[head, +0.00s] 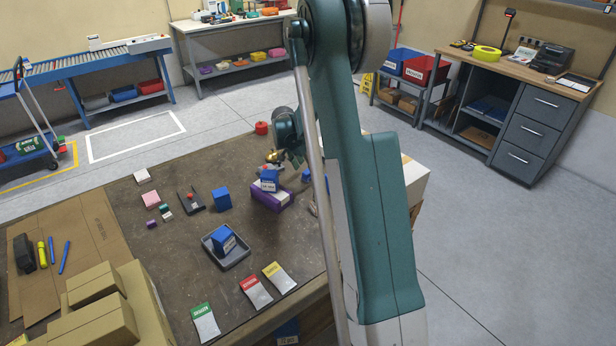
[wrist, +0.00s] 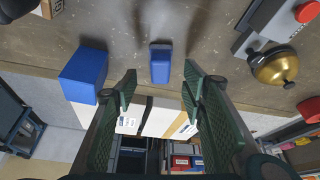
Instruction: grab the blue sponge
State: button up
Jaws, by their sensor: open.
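In the wrist view a small blue block with rounded edges (wrist: 160,62), which looks like the sponge, lies on the table between and beyond the fingertips. My gripper (wrist: 160,82) is open, one finger on each side of the view, with nothing between the pads. I see no contact with the block. In the head view my gripper (head: 294,158) is over the far part of the table, partly covered by my arm. A small blue thing (head: 306,175) shows just below it; I cannot tell if it is the same block.
A larger blue box (wrist: 84,72) lies left of the block in the wrist view. A gold bell (wrist: 275,67) is on the right. In the head view a purple box (head: 268,198) and a grey tray (head: 234,257) stand on the table. A white box (head: 414,178) is beside it.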

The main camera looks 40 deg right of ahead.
aim_at(308, 171)
jog(key=shift+b+x, duration=0.55)
jog(key=shift+x, duration=2.05)
jog(key=c, duration=0.9)
